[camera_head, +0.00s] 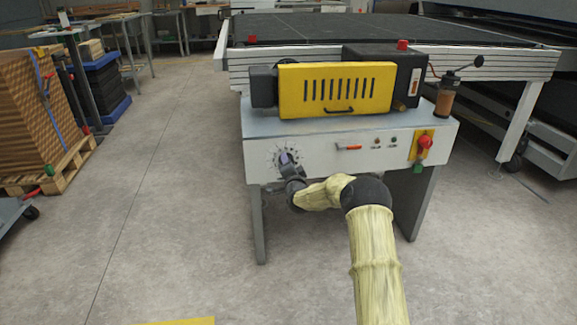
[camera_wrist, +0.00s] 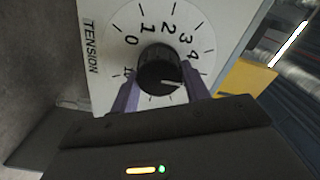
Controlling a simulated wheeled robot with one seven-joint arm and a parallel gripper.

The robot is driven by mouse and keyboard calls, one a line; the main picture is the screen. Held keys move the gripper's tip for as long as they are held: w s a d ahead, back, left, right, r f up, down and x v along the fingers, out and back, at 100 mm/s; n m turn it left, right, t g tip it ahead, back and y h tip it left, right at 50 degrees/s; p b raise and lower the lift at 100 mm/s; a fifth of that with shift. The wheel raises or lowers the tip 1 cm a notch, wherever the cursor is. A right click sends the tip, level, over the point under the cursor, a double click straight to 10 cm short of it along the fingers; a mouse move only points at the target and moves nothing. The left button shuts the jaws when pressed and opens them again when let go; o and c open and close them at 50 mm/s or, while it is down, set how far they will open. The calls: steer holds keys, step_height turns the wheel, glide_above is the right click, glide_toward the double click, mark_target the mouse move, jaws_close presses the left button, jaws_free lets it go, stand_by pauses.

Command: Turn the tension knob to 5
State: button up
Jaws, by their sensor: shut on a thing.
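The tension knob (camera_wrist: 158,70) is a round black knob on a white dial plate (camera_wrist: 110,20) marked TENSION. In the wrist view my gripper (camera_wrist: 161,93) has one purple finger on each side of the knob and is shut on it. The numbers 0 to 4 are readable around the top. The knob's white mark points right and slightly down, past the 4, toward the right finger, which covers the scale there. In the head view my gripper (camera_head: 286,163) meets the dial at the left of the coater's front panel (camera_head: 340,158); the knob is mostly hidden.
The panel also has a red-handled switch (camera_head: 348,147), small buttons and a red knob on a yellow plate (camera_head: 421,146). A yellow slotted cover (camera_head: 330,90) sits above. Pallets of boards (camera_head: 30,115) stand at left. Floor is clear around the machine's front.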

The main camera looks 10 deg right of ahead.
steer(key=shift+d, duration=0.1)
stand_by(0.3)
steer(key=o, duration=1)
steer(key=s+p, duration=0.4)
steer(key=s, duration=1.3)
steer(key=shift+s+p, duration=0.2)
steer(key=shift+p, duration=0.2)
